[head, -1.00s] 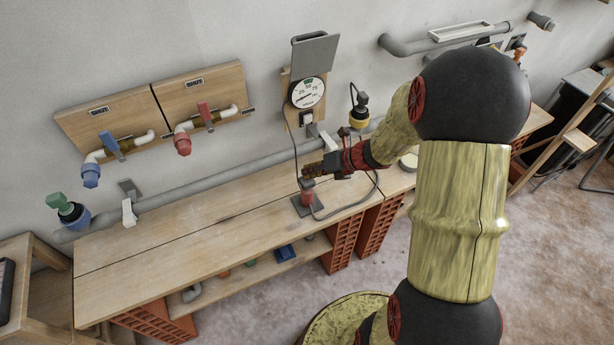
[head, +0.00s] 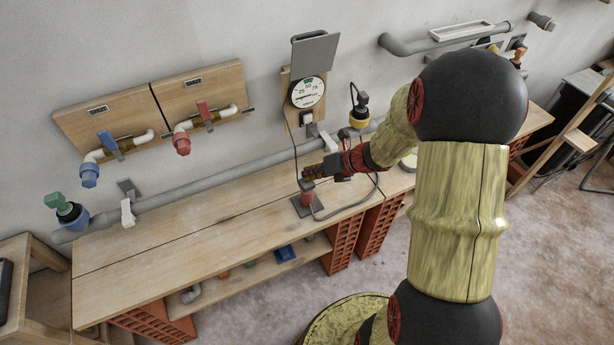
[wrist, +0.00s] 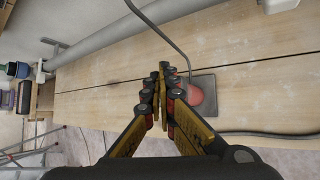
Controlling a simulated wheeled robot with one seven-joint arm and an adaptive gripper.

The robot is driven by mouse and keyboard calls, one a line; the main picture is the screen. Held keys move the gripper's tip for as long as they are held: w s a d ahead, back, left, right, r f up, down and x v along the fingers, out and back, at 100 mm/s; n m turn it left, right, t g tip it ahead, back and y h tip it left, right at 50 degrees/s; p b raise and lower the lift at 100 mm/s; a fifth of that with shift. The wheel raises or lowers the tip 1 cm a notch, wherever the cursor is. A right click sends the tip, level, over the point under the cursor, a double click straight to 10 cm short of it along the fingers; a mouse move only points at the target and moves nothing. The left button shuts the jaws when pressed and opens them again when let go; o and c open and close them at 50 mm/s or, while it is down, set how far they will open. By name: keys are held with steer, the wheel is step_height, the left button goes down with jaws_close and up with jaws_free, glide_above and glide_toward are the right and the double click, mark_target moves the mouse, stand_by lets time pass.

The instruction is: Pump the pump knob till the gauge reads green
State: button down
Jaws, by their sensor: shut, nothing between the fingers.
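The pump, a small red cylinder (head: 307,199) on a dark square plate, stands upright on the wooden bench. It also shows in the wrist view (wrist: 194,96), partly hidden by my fingers. My gripper (head: 309,173) is shut and empty, with its fingertips right above the pump's top; they also show in the wrist view (wrist: 164,69). I cannot tell whether they touch the knob, which is largely hidden. The round white gauge (head: 307,93) hangs on the wall above, with a green patch near the top of its dial. Its needle is too small to read surely.
A grey pipe (head: 220,176) runs along the wall behind the bench (head: 170,240). Blue-handled and red-handled valves hang on wooden boards (head: 200,90) at left. A dark hose (head: 350,208) curves from the pump over the bench. The bench's left half is clear.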

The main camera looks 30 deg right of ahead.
steer(key=shift+f, duration=0.35)
steer(key=shift+r, duration=0.1)
stand_by(0.4)
steer(key=shift+r+p, duration=2.15)
steer(key=shift+r, duration=0.05)
step_height(320, 180, up, 5)
steer(key=p, duration=0.5)
stand_by(0.8)
